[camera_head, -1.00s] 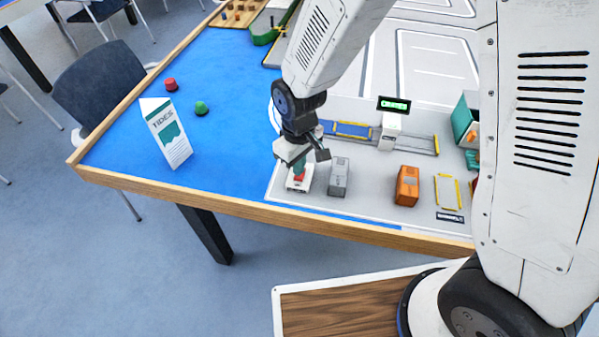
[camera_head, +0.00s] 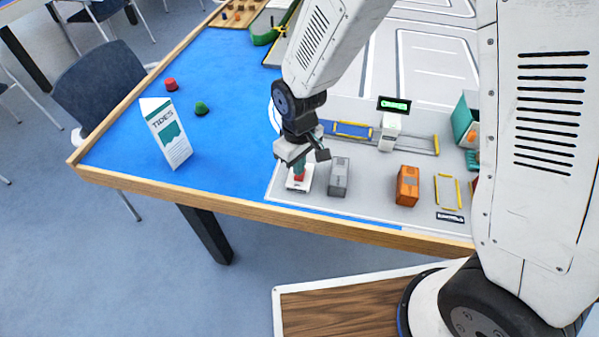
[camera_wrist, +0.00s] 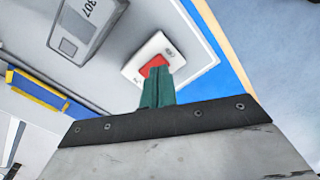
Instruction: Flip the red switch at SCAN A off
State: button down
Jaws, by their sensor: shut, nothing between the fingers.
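The red switch (camera_head: 299,178) sits on a white base plate (camera_head: 293,186) near the front left corner of the grey mat. In the wrist view the red rocker (camera_wrist: 152,65) shows on its white plate (camera_wrist: 143,52), partly hidden by my fingers. My gripper (camera_head: 298,168) is shut and empty, with its green fingertips right at the switch. In the wrist view the fingertips (camera_wrist: 157,75) overlap the lower part of the rocker; I cannot tell if they touch it. Which way the rocker is tipped is not clear.
A grey container (camera_head: 339,177) stands close right of the switch, and an orange container (camera_head: 407,186) farther right. Behind is a blue conveyor (camera_head: 353,129) with a green-lit display (camera_head: 394,105). Blue table surface between is clear.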

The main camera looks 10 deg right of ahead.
jog(key=shift+f, duration=0.95)
dwell(0.4)
jog(key=shift+r, duration=3.55)
jog(key=s+d+r+m+t, duration=0.1)
jog(key=s+d+r+m, duration=0.7)
jog(key=s+d+r, duration=1.1)
notch_tip(320, 180, up, 2)
jog(key=shift+s+d+r, duration=0.1)
jog(key=shift+s+d, duration=0.2)
jog(key=shift+d, duration=0.55)
